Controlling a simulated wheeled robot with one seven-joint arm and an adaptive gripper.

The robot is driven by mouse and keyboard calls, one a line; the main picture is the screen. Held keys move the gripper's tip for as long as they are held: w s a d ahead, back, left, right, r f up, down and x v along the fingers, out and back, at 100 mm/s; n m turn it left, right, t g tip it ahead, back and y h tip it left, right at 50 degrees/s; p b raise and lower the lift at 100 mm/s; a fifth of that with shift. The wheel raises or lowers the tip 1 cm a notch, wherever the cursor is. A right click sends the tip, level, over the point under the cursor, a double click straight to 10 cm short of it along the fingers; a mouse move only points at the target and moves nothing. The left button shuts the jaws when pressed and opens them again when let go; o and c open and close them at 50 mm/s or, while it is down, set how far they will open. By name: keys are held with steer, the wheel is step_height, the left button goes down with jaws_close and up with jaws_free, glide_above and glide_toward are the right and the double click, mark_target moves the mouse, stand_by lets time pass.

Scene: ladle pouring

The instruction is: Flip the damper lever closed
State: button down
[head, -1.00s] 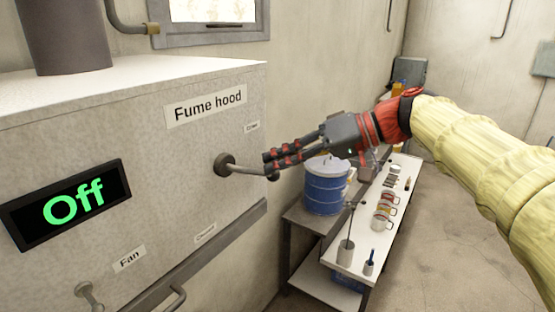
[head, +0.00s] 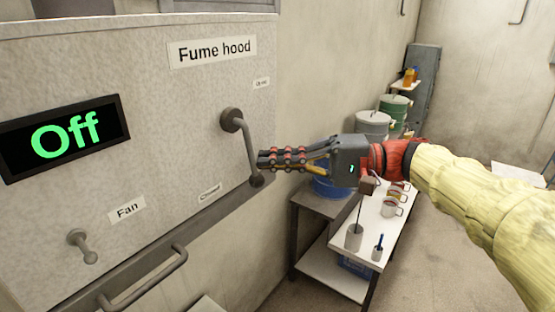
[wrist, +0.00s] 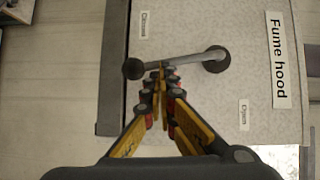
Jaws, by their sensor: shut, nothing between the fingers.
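The damper lever (head: 246,148) is a grey bar on the fume hood's front panel, with a round pivot and a knob at its free end. It points down and slightly right in the head view, with the "Closed" label (head: 209,192) to the lower left and a small label (head: 261,83) to the upper right. The wrist view shows the lever (wrist: 178,60) and reads that second label as "Open" (wrist: 243,113). My gripper (head: 264,160) is shut and empty, its fingertips against the lever's right side near the knob; exact contact is hard to tell.
A black display (head: 65,136) reads "Off". The fan lever (head: 82,245) is at the lower left, above a bar handle (head: 145,280). Below and behind my gripper are a blue drum (head: 328,188) and a white-topped bench (head: 378,228) with cups and tools.

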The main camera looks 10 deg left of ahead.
steer(key=shift+s+a+f+b, duration=0.3)
steer(key=shift+s+b, duration=0.1)
steer(key=shift+s, duration=0.15)
steer(key=shift+w, duration=0.15)
steer(key=w+d, duration=0.5)
steer(key=d, duration=0.7)
steer(key=shift+r+b, duration=0.25)
steer(key=shift+b, duration=0.1)
steer(key=shift+d, duration=0.1)
steer(key=shift+w, duration=0.1)
